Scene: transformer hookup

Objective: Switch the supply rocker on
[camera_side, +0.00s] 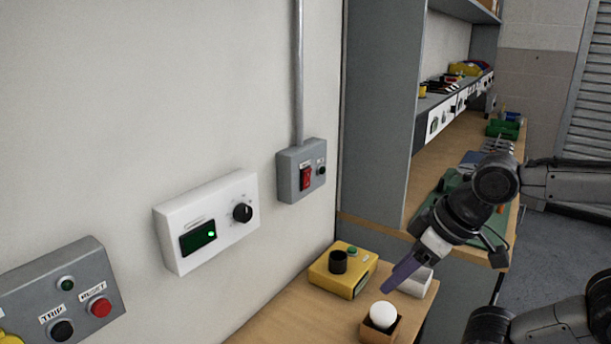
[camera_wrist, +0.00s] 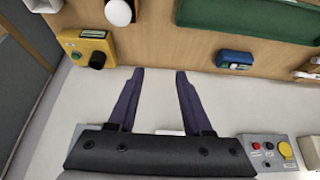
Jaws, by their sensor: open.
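I cannot tell from the side view which way the rocker is tipped. My gripper (camera_side: 385,289) is below and to the right of the box, over the bench, apart from the rocker. Its two purple fingers (camera_wrist: 159,73) are spread and empty in the wrist view. I cannot make out the rocker in the wrist view.
A white meter (camera_side: 210,217) with a green display and a grey TRIP/RESET panel (camera_side: 60,292) are on the wall. A yellow box (camera_side: 357,259) and a white ball (camera_side: 383,315) on a wooden holder are on the bench near my gripper. A grey cabinet (camera_side: 383,110) stands behind.

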